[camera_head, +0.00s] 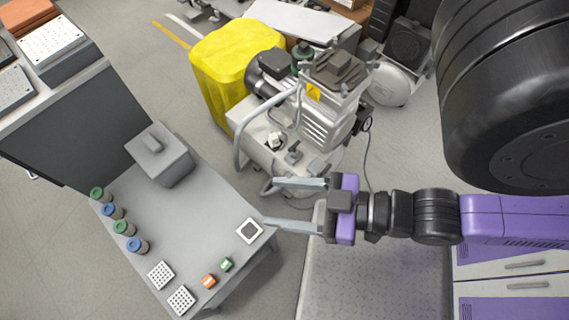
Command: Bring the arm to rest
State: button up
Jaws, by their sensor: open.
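My gripper (296,205) is in the middle of the view, its two pale fingers pointing left and spread apart. Nothing is between the fingers. My purple and black arm (405,213) reaches in from the right, roughly level in the picture. The lower fingertip shows close to the right corner of the grey table (185,213); I cannot tell its height above the table. A white square plate with a dark centre (249,231) lies on the table just left of that fingertip.
A compressor (310,110) stands behind my gripper, beside a yellow bin (225,65). The table holds a grey box (160,155), several coloured-lid jars (120,227), perforated white blocks (161,276) and small orange (209,281) and green (227,264) pieces. The table's middle is clear.

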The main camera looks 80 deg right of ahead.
jog(key=shift+r, duration=0.2)
notch_tip(320, 180, up, 5)
jog(key=p, duration=0.5)
jog(key=shift+r, duration=0.1)
